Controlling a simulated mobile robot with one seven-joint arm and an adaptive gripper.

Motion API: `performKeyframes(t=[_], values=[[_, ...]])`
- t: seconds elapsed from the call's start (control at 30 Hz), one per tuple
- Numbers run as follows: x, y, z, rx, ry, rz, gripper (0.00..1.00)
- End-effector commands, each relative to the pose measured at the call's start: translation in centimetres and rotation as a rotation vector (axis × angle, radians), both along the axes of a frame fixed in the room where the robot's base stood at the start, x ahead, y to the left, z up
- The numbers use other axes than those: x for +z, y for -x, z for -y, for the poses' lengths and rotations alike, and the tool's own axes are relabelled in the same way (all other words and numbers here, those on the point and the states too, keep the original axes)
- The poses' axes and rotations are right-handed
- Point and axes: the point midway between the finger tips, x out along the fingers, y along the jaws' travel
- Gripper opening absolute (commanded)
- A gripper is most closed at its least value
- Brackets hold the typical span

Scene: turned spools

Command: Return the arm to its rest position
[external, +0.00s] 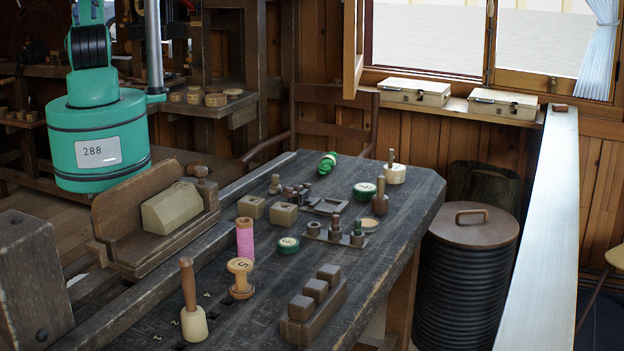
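My teal body (98,140), with a label reading 288, stands at the left of the external view. A teal arm link with a black ribbed part rises from it and leaves the picture at the top. My gripper is out of the picture, so its fingers and anything in them are hidden. On the dark workbench (390,235) stand a pale wooden spool (240,278) and an upright spool of pink thread (245,240). A green spool (327,163) lies on its side near the far edge.
A wooden mallet (193,318), a block with several cubes (314,298), green-topped round tins (288,245) and small metal tools crowd the bench. A ribbed dark bin (465,280) stands to the right. Two pale cases (414,91) sit under the window.

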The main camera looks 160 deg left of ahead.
Motion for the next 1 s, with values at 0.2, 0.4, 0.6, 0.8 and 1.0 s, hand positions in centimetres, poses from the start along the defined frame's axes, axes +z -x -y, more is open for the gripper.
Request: performKeyframes(t=[0.2,0.4,0.6,0.8,1.0], values=[[-1.2,0.0,0.0,0.0,0.0,0.0,0.36],[-4.1,0.0,0.0,0.0,0.0,0.0,0.36],[-7.7,0.0,0.0,0.0,0.0,0.0,0.36],[-10.4,0.0,0.0,0.0,0.0,0.0,0.36],[-11.5,0.0,0.0,0.0,0.0,0.0,0.36]])
